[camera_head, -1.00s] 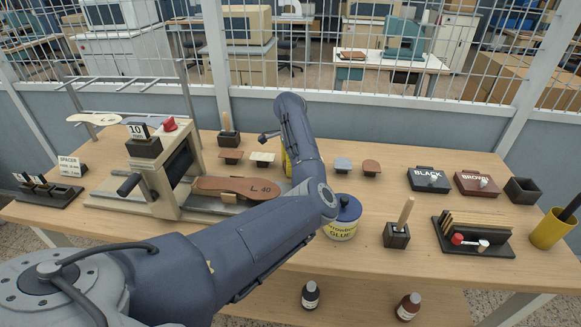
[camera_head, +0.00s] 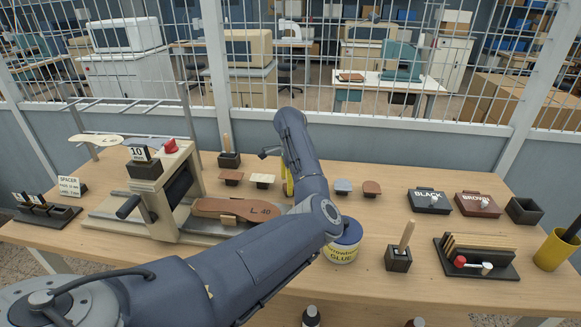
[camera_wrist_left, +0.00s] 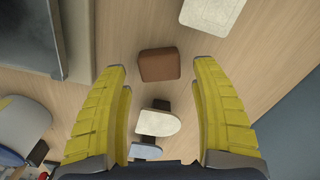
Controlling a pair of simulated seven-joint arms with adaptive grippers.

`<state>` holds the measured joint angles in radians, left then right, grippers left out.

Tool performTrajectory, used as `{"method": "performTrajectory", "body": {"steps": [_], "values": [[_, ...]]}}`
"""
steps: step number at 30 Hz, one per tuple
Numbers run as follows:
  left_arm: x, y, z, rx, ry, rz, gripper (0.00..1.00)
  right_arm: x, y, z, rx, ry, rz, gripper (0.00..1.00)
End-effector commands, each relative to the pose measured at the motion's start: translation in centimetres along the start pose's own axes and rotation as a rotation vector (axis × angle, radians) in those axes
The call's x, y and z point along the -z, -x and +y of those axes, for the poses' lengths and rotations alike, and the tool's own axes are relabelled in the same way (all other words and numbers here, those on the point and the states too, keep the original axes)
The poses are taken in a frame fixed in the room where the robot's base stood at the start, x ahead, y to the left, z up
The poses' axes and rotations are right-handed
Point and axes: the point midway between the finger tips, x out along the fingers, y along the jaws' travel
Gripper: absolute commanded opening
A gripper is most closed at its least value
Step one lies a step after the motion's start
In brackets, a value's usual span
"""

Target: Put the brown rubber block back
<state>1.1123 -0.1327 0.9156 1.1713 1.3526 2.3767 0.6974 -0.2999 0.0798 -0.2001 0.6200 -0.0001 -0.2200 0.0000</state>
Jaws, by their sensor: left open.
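A brown block (camera_wrist_left: 160,64) with rounded corners lies on the wooden table in the left wrist view. It sits between and slightly beyond the tips of my left gripper (camera_wrist_left: 160,68). The gripper is open, its two yellow fingers apart on either side, with nothing held. My right gripper is out of view.
In the left wrist view a cream pad (camera_wrist_left: 158,122) and a blue-grey pad (camera_wrist_left: 145,150) lie nearer the wrist. A larger cream pad (camera_wrist_left: 212,15) is at the top. The glue pot (camera_head: 343,246) stands close by my arm. The press (camera_head: 160,195) is at left.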

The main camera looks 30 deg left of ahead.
Motion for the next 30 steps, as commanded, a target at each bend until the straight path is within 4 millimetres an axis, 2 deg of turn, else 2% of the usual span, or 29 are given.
{"method": "performTrajectory", "body": {"steps": [1,6,15,21,30], "values": [[0.1,1.1,-0.1,0.003,-0.001,0.003,0.64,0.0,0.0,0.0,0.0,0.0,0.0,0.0],[0.1,4.2,-0.1,0.003,0.0,0.004,0.64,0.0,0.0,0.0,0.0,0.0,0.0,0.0],[0.1,8.2,0.0,0.002,0.0,0.001,0.64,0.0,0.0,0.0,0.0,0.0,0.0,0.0],[0.0,9.3,0.0,0.0,0.0,0.0,0.64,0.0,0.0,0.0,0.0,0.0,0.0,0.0],[0.0,9.5,0.0,0.0,0.0,0.0,0.64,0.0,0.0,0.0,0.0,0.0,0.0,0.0]]}}
